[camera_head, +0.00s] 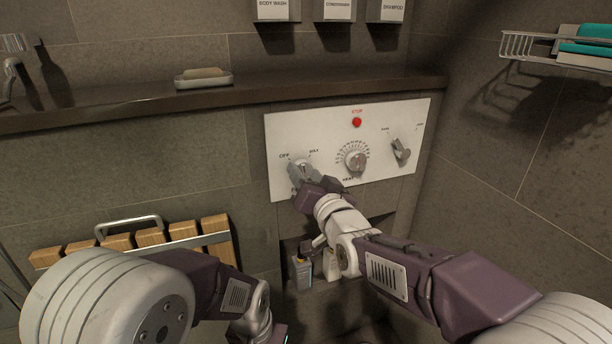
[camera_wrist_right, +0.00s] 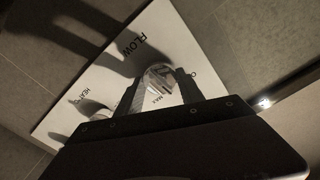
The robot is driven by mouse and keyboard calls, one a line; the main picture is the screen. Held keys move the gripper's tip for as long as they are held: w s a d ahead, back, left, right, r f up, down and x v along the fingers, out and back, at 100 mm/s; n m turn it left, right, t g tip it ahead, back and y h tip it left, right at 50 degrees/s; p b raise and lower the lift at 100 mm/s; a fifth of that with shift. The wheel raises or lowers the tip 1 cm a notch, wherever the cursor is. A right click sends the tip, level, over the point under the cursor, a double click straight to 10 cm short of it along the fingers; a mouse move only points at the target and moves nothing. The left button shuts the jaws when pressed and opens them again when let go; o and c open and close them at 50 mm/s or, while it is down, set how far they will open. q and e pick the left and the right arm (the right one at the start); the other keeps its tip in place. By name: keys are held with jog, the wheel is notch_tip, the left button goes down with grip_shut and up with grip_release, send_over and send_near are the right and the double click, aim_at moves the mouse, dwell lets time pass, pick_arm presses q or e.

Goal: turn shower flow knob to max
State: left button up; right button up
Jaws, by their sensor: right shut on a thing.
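The flow knob (camera_wrist_right: 159,80) is a round metallic knob at the left of a white control panel (camera_head: 300,128). In the head view "OFF" is printed up-left of it and "MAX" up-right. My right gripper (camera_head: 303,168) is at the knob, and in the wrist view its two dark fingers (camera_wrist_right: 160,88) are shut on it, one on each side. The fingers hide much of the knob, so I cannot tell its exact setting. My left arm comes in at the lower left; its fingertips are not in view.
A heat knob (camera_head: 356,160), a red stop button (camera_head: 356,122) and a lever knob (camera_head: 401,151) share the panel. A dark shelf (camera_head: 130,105) with a soap dish (camera_head: 203,80) runs above it. Bottles (camera_head: 302,274) stand in a niche below. A wooden slatted piece (camera_head: 184,230) is at lower left.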

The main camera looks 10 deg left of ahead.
jog(key=m+b, duration=0.2)
jog(key=m, duration=0.3)
jog(key=shift+f+m, duration=0.15)
jog(key=shift+m, duration=0.15)
jog(key=m+b, duration=0.3)
jog(key=m, duration=0.1)
jog(key=shift+m, duration=0.3)
jog(key=shift+r+m, duration=0.2)
jog(key=shift+m, duration=0.1)
jog(key=o, duration=1.4)
jog(key=shift+a, duration=0.1)
jog(key=shift+p+v, duration=0.85)
jog(key=shift+v, duration=3.75)
